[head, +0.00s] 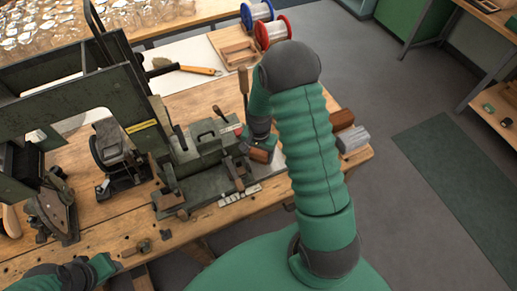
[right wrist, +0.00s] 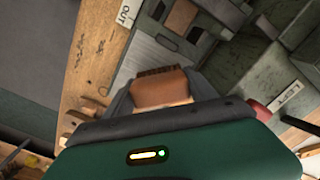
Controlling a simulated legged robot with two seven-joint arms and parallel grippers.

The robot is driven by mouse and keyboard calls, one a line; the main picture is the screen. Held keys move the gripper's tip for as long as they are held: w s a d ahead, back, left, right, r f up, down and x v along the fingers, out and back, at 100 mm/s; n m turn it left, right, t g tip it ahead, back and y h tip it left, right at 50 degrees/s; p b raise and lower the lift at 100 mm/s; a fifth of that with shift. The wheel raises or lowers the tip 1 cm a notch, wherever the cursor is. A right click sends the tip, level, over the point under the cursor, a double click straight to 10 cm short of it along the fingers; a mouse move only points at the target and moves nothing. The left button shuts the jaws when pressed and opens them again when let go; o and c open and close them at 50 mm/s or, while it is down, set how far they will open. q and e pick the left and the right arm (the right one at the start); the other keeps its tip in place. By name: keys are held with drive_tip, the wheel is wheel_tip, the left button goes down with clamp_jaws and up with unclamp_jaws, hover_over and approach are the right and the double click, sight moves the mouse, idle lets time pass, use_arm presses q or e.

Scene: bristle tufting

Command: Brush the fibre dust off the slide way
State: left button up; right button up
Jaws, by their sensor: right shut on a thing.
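My right gripper (head: 262,150) is shut on a small brush, which shows in the right wrist view as a brown wooden block (right wrist: 162,91) with dark bristles (right wrist: 160,71). The brush also shows in the head view (head: 260,156), at the right end of the green machine (head: 205,150). A pale grey metal slide way (right wrist: 150,56) lies just beyond the bristles in the right wrist view. I cannot tell whether the bristles touch it, and no dust can be made out. My left arm (head: 75,272) is low at the left; its jaws are not clear.
A brown block (head: 341,119) and a grey block (head: 352,139) sit near the right edge.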

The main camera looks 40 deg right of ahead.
sight(259, 152)
drive_tip(key=r+p, duration=0.2)
drive_tip(key=r, duration=0.1)
drive_tip(key=shift+s+a, duration=0.15)
drive_tip(key=shift+s, duration=0.05)
drive_tip(key=r+p, duration=0.2)
drive_tip(key=shift+w+d+r, duration=0.1)
drive_tip(key=shift+d+r, duration=0.2)
drive_tip(key=shift+r, duration=0.15)
drive_tip(key=shift+a, duration=0.2)
